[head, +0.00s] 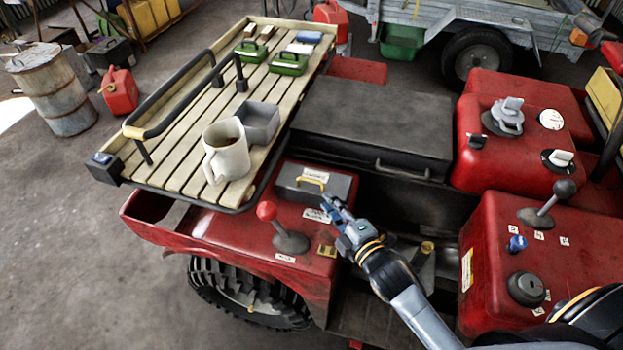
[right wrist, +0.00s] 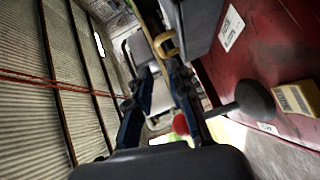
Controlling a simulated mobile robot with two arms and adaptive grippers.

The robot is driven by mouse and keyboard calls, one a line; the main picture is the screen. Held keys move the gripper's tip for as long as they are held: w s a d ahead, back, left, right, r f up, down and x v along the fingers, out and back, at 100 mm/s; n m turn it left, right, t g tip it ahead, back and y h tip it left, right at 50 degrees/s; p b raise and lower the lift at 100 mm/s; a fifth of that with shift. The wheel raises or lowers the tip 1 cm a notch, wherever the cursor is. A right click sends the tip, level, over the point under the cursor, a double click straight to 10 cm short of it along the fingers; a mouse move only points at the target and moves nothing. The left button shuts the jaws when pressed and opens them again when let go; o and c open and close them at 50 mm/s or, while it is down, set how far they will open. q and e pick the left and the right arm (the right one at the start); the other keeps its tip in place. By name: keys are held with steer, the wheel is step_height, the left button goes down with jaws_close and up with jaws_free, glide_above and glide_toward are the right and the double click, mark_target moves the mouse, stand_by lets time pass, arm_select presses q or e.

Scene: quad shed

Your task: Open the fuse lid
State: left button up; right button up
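My left gripper is not in view.
A red-knobbed lever (head: 268,211) stands left of my right gripper. A white mug (head: 226,155) and grey tub (head: 260,122) sit on the slatted rack (head: 180,172). A black box (head: 372,120) lies behind the lid; a red console (head: 560,262) stands right.

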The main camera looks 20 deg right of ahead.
mark_target(312, 180)
steer(key=p+x, duration=0.1)
steer(key=x, duration=0.9)
steer(key=shift+w, duration=0.1)
jaws_close()
